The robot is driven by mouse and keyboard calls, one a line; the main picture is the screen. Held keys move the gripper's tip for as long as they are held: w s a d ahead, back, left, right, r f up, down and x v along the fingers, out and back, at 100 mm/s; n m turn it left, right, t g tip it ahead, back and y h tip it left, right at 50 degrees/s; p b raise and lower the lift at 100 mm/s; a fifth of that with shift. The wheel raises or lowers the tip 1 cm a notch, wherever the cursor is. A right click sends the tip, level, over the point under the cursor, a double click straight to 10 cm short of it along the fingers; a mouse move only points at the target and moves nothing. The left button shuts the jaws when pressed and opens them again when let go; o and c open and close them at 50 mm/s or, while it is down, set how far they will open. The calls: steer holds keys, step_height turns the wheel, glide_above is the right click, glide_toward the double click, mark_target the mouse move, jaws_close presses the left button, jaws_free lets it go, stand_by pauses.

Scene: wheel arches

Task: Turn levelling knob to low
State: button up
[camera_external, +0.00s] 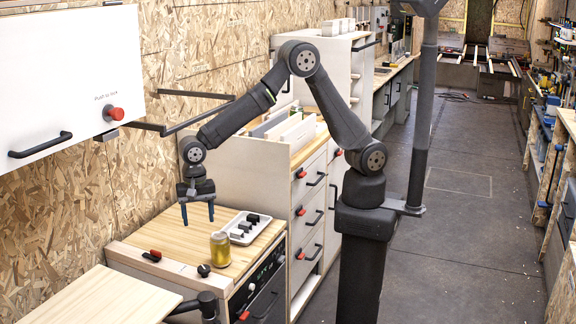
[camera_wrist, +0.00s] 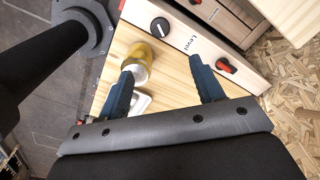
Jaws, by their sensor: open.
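The levelling knob is a black round dial (camera_wrist: 160,27) with a pale pointer line, set in a light panel beside the word "Level" in the wrist view. No low or high marks are readable. In the external view the knob (camera_external: 204,270) sits at the front edge of the wooden counter, left of the gold can. My gripper (camera_external: 198,219) points down above the counter, behind the knob and apart from it. Its two blue fingers (camera_wrist: 161,66) are spread with nothing held between them.
A gold can (camera_external: 220,249) stands close to the right of the knob; it also shows by one finger in the wrist view (camera_wrist: 138,60). A white tray (camera_external: 236,238) with dark items lies behind it. A red latch (camera_external: 152,256) is left of the knob. The counter's left part is clear.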

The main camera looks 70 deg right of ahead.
mark_target(203, 268)
steer(key=f+n, duration=0.5)
steer(key=n, duration=0.2)
steer(key=f+n, duration=0.6)
steer(key=n, duration=0.2)
steer(key=f+n, duration=0.6)
steer(key=n, duration=0.1)
steer(key=shift+w+a+f+n, duration=0.1)
steer(key=shift+a+f+n, duration=0.1)
steer(key=shift+f+n, duration=0.1)
steer(key=shift+c, duration=0.4)
steer(key=c, duration=0.9)
